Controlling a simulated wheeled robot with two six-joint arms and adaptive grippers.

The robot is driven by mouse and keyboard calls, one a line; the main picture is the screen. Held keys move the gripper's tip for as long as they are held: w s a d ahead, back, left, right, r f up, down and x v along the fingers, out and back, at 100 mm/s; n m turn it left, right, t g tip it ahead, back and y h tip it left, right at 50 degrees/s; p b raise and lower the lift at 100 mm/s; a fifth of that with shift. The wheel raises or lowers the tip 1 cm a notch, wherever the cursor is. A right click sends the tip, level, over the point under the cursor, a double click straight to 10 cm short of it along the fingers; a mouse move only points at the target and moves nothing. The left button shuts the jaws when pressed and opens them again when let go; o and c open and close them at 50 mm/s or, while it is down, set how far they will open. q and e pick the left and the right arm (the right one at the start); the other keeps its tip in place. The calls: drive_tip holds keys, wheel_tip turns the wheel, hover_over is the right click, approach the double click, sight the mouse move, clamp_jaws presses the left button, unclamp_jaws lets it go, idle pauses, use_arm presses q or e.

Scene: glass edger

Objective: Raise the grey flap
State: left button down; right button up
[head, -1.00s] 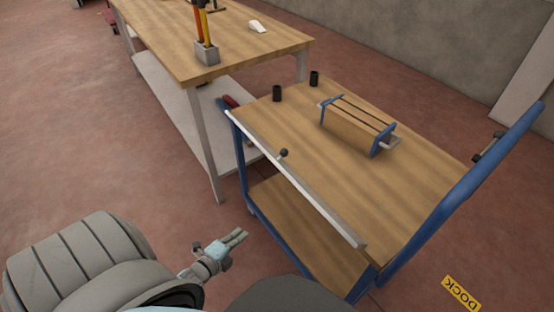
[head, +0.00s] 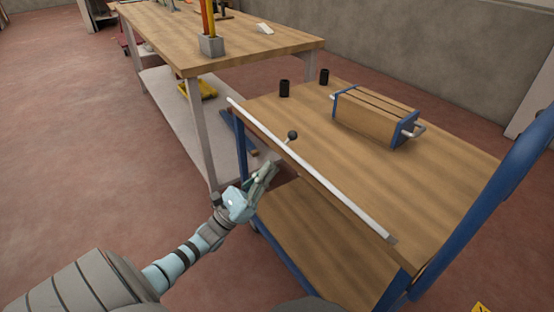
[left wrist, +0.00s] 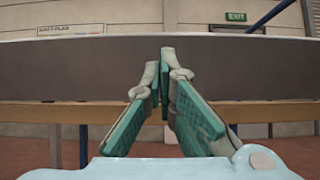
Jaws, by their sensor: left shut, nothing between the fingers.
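The grey flap (left wrist: 80,70) is a long, dark panel across the left wrist view. In the head view it shows only as a thin pale strip (head: 325,175) along the near left edge of the wooden-topped cart (head: 420,190); most of its face is hidden there. My left gripper (head: 268,170) is at the cart's left side, just below that strip, near its middle. The gripper is shut and empty. In the left wrist view its fingertips (left wrist: 166,52) overlap the flap; I cannot tell whether they touch it. My right gripper is not in view.
A black ball knob (head: 292,135) stands by the strip. On the cart top are two black cups (head: 284,89) and a wooden block rack with blue ends (head: 375,117). A workbench (head: 215,45) stands behind. A blue handle (head: 490,205) rises at right. Floor at left is clear.

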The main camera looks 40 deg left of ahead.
use_arm(q)
drive_tip(key=x, duration=0.4)
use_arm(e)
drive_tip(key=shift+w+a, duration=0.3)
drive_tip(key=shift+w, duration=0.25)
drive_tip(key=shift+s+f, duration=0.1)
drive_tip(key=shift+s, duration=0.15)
use_arm(q)
drive_tip(key=shift+w+r, duration=0.1)
drive_tip(key=shift+r, duration=0.1)
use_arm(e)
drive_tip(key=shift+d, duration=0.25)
